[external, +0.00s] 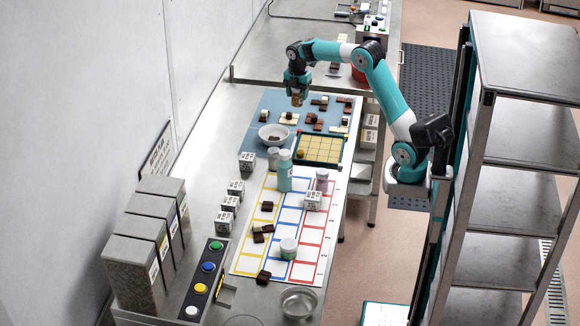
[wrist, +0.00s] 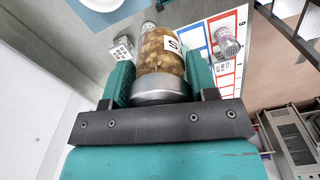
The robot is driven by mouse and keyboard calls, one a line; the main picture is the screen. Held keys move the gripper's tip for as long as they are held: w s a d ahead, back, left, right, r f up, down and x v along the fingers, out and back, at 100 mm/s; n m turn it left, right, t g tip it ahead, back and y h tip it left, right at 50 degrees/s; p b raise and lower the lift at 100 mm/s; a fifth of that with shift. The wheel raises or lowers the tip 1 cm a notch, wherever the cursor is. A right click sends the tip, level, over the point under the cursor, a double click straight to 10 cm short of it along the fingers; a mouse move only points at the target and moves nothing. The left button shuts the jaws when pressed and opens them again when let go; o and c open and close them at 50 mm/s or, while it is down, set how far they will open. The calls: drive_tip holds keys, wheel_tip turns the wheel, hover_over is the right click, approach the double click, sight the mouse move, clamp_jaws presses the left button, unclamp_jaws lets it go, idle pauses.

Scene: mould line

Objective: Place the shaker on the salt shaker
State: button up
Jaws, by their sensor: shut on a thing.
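My gripper (wrist: 160,90) is shut on a glass shaker (wrist: 162,52) with mottled gold-brown contents, a grey metal cap and a white label with a dark letter. In the external view my gripper (external: 297,90) holds this shaker (external: 297,99) in the air above the blue mat. A shaker with pinkish contents and a holed metal cap (wrist: 226,45) stands apart from it, on the coloured grid sheet; it also shows in the external view (external: 322,176). A pale shaker with a grey cap (external: 273,157) stands near a teal bottle. I cannot read which one is salt.
The blue mat (external: 262,104) bears brown and cream pieces and a white bowl (external: 273,134). A teal bottle (external: 285,174), white printed cubes (external: 247,161) and a lidded jar (external: 288,248) stand nearby. Grey bins (external: 133,270) line the left; a shelf rack (external: 530,130) stands right.

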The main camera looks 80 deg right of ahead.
drive_tip(key=w+a+r+p, duration=0.3)
drive_tip(key=w+a+r, duration=0.2)
drive_tip(key=w+a, duration=0.25)
drive_tip(key=p, duration=0.5)
hover_over(274, 150)
drive_tip(key=shift+n, duration=0.4)
wheel_tip(274, 150, down, 20)
drive_tip(key=shift+d+f, duration=0.1)
drive_tip(key=shift+f, duration=0.1)
drive_tip(key=shift+b, duration=0.3)
